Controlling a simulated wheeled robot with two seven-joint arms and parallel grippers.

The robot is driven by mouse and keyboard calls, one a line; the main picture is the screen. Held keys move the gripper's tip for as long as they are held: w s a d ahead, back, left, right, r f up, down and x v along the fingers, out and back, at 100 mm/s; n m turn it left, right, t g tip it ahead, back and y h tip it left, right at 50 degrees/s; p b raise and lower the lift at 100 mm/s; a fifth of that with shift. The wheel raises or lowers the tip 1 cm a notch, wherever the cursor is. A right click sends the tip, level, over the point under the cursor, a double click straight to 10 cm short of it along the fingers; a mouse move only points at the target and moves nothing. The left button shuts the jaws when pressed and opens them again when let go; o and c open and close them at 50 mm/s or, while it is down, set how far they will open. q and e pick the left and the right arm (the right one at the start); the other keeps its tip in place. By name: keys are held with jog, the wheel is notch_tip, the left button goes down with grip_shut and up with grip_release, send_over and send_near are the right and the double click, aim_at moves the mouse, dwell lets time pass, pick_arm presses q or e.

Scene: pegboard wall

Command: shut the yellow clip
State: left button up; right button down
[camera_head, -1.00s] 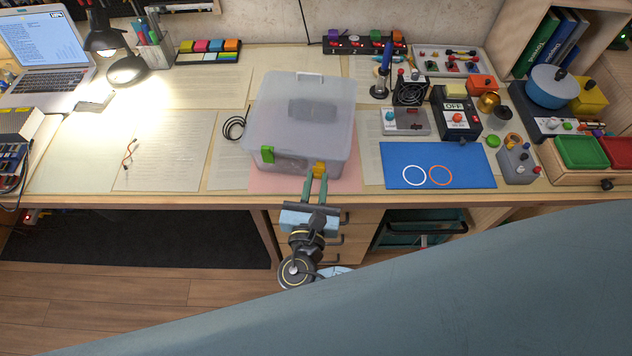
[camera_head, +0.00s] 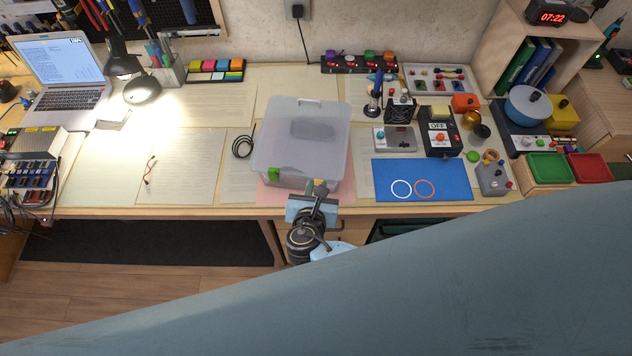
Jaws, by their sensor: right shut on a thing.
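A translucent plastic box (camera_head: 300,140) with a frosted lid stands on a pink mat at the front middle of the bench. A green clip (camera_head: 274,174) is on the left of its front side. The yellow clip, on the right of that side, is almost wholly hidden by my right gripper. My right gripper (camera_head: 318,186) reaches in from the front edge, against the box's front. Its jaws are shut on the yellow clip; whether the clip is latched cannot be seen. My left gripper is not in view.
A blue mat (camera_head: 422,180) with a white and an orange ring lies to the right of the box. A black cable coil (camera_head: 243,147) lies close on its left. A lit lamp (camera_head: 140,88) stands at the left. Paper sheets cover the bench between.

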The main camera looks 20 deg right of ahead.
jog(key=shift+w+d+r+g+y+p, duration=0.25)
jog(key=shift+w+r+g+y+p, duration=0.35)
jog(key=shift+g+p, duration=0.55)
jog(key=shift+w+d+g, duration=0.15)
jog(key=shift+w+g, duration=0.2)
jog(key=shift+w, duration=0.05)
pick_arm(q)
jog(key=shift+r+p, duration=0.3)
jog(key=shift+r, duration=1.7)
pick_arm(e)
jog(key=shift+w+d+g+y, duration=0.2)
jog(key=shift+w+g+y, duration=0.15)
jog(key=shift+g+y, duration=0.2)
jog(key=shift+g, duration=0.25)
jog(key=c, duration=1.3)
grip_release()
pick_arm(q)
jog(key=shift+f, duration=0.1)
pick_arm(e)
jog(key=v, duration=1.3)
jog(key=shift+s+r, duration=0.1)
